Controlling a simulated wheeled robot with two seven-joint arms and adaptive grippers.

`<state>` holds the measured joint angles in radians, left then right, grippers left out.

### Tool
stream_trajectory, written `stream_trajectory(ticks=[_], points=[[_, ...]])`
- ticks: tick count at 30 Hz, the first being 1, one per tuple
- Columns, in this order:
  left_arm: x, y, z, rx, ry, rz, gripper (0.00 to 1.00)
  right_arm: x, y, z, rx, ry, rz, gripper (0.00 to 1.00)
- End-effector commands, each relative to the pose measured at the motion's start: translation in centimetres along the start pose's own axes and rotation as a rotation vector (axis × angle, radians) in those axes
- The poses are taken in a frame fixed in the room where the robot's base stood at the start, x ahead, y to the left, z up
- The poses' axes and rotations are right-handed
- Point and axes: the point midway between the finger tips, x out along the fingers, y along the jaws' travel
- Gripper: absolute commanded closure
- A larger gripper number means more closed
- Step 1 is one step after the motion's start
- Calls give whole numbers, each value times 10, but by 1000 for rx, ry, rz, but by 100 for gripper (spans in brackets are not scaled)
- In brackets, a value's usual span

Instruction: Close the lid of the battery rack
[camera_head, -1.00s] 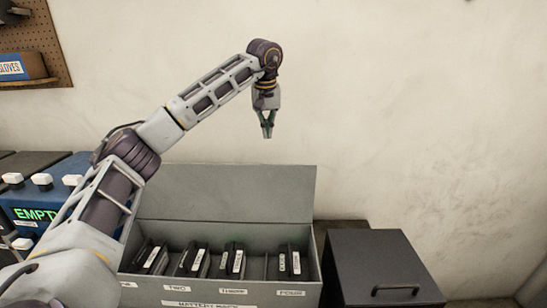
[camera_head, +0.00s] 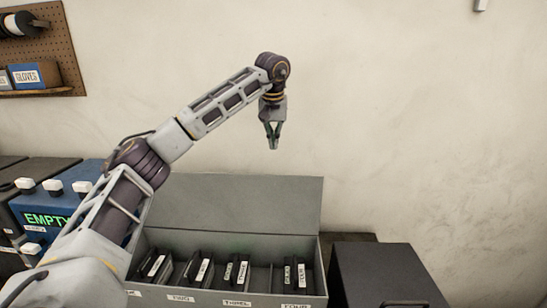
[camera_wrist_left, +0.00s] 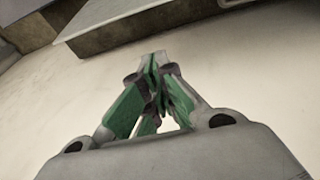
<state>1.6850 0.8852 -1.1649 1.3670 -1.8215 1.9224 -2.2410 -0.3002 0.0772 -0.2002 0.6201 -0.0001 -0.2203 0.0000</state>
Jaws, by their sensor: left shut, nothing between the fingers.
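The grey battery rack (camera_head: 232,297) stands at the bottom middle of the head view, its front edge cut off. Its lid (camera_head: 235,205) stands up open at the back, against the wall side. Several black batteries with white labels (camera_head: 200,270) stand in the rack's slots, above the labels TWO, THREE and FOUR. My left gripper (camera_head: 273,143) points down, shut and empty, above the lid and apart from it. Its green fingers (camera_wrist_left: 153,75) meet in the left wrist view. My right gripper is not in view.
A black box with a handle (camera_head: 388,272) stands right of the rack. A blue unit showing EMPTY (camera_head: 45,218) stands at left, partly behind my left arm. A pegboard shelf with a GLOVES box (camera_head: 30,75) hangs upper left.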

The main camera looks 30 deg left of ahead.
Motion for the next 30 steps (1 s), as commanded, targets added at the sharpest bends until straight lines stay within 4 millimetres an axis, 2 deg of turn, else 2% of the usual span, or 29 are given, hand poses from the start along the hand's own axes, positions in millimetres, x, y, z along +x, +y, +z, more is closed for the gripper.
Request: stream_trajectory(ticks=[8,27,30], points=[[20,0,0,0,-2,-2,100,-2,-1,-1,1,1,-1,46],[100,-1,1,0,0,-1,100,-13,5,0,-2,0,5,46],[95,0,8,0,1,0,100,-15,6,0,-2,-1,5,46]])
